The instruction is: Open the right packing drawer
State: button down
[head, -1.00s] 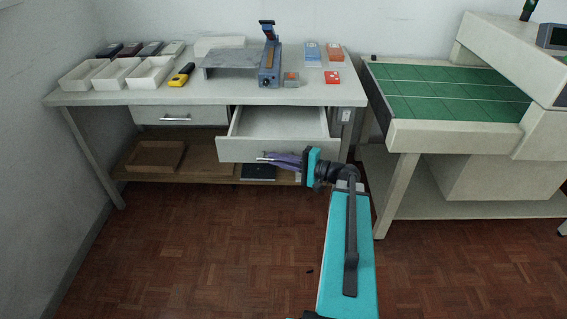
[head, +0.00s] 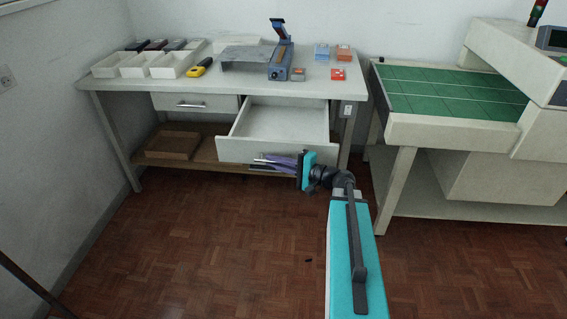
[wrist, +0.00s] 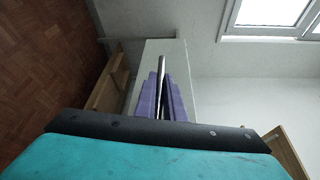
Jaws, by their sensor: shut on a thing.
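The right packing drawer (head: 236,149) is pulled well out from under the white table, and its empty white inside shows in the head view. My gripper (head: 268,161) is at the drawer's front, its purple fingers at the drawer's bar handle. In the wrist view the purple fingers (wrist: 152,102) are shut on the metal handle (wrist: 162,75) against the pale drawer front (wrist: 178,62). The fingers hide part of the handle in the head view. The left drawer (head: 170,101) is closed, with its own bar handle.
The white table (head: 125,82) carries white bins (head: 172,66), a yellow tool (head: 199,68), a blue press (head: 281,58) and small boxes (head: 338,74). A brown tray (head: 172,145) lies on the lower shelf. A green-topped machine (head: 450,90) stands right.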

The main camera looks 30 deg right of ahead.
jog(key=shift+s+a, duration=0.1)
jog(key=shift+a, duration=0.2)
jog(key=c, duration=1.8)
grip_release()
jog(key=shift+c, duration=0.2)
jog(key=shift+s+d, duration=0.15)
jog(key=v, duration=1.3)
jog(key=shift+s+d, duration=0.15)
jog(key=shift+r, duration=0.1)
